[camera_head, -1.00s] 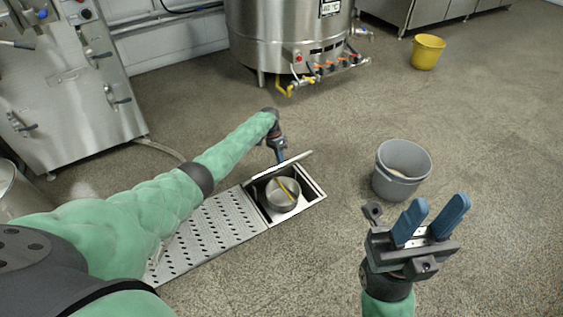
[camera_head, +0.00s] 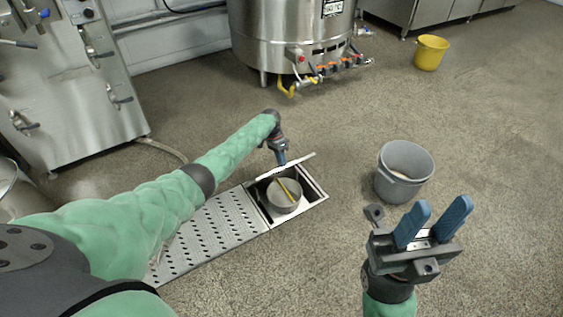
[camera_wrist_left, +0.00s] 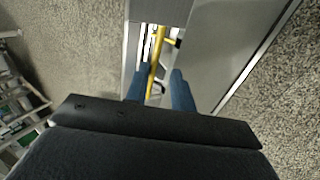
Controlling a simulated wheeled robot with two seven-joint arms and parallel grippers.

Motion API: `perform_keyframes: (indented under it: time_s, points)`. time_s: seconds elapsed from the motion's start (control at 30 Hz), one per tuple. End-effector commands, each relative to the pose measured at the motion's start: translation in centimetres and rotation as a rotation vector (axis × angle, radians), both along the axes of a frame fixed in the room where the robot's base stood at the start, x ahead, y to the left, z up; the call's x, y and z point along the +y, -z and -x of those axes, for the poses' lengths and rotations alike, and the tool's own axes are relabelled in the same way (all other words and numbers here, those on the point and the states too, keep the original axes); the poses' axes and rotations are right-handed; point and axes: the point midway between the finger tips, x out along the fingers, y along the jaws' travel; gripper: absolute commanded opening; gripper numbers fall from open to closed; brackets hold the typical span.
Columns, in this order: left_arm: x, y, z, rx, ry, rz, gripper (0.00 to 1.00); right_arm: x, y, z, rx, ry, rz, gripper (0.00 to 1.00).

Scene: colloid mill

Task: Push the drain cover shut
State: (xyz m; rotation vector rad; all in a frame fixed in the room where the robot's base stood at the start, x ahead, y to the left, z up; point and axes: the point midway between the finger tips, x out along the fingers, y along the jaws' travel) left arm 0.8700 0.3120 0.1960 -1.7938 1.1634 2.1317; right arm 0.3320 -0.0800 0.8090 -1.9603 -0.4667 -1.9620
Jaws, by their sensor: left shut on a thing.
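The drain cover (camera_head: 302,159) stands tilted up at the far side of the open drain box (camera_head: 317,197), showing as a thin bright edge in the head view. In the left wrist view its grey plate (camera_wrist_left: 225,40) lies right of the fingers. My left gripper (camera_head: 281,159) is at the cover's far side. In the left wrist view its blue fingers (camera_wrist_left: 160,88) are around a yellow bar handle (camera_wrist_left: 158,48) that appears fixed to the cover by dark mounts. The contact is partly hidden. My right gripper (camera_head: 434,222) is open and empty, pointing up.
A round metal basket (camera_head: 284,200) with a yellow handle sits inside the drain box. A perforated grate (camera_head: 208,235) runs to its lower left. A grey bucket (camera_head: 405,172) stands to the right. A steel tank (camera_head: 287,40) stands behind. Floor between box and tank is clear.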

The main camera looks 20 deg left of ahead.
Motion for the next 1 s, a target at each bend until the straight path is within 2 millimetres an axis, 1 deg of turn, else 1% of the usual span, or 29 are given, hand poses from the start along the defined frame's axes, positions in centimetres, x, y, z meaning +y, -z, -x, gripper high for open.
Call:
perform_keyframes:
  time_s: [0.03, 0.13, 0.27, 0.37, 0.6, 0.73, 0.83, 1.0]
  points:
    - [0.3, 0.0, 0.0, 0.000, -0.002, -0.004, 0.17, 0.0, 0.1, 0.0, 0.001, 0.000, 0.000, 0.36]
    - [0.4, -0.1, 0.0, 0.000, -0.002, -0.004, 0.17, 0.0, 0.0, 0.0, 0.004, 0.000, 0.000, 0.36]
    - [0.6, -0.8, -0.2, 0.000, -0.001, -0.003, 0.17, 0.0, -0.2, 0.0, 0.004, -0.001, -0.002, 0.36]
    - [0.9, -1.8, -0.6, -0.001, -0.002, -0.003, 0.17, -0.1, -0.6, 0.0, 0.004, -0.003, -0.005, 0.36]
    - [2.1, -5.1, -1.6, 0.000, -0.001, -0.001, 0.17, -0.3, -1.8, 0.1, -0.004, -0.008, -0.020, 0.36]
    - [2.7, -6.4, -2.1, -0.001, -0.001, -0.002, 0.17, -0.5, -2.2, 0.1, -0.012, -0.012, -0.031, 0.36]
    - [2.9, -6.9, -2.3, 0.000, -0.001, -0.001, 0.17, -0.6, -2.4, 0.1, -0.018, -0.013, -0.037, 0.36]
    - [2.9, -6.9, -2.3, 0.001, 0.000, -0.001, 0.17, -0.6, -2.4, 0.2, -0.021, -0.013, -0.040, 0.36]
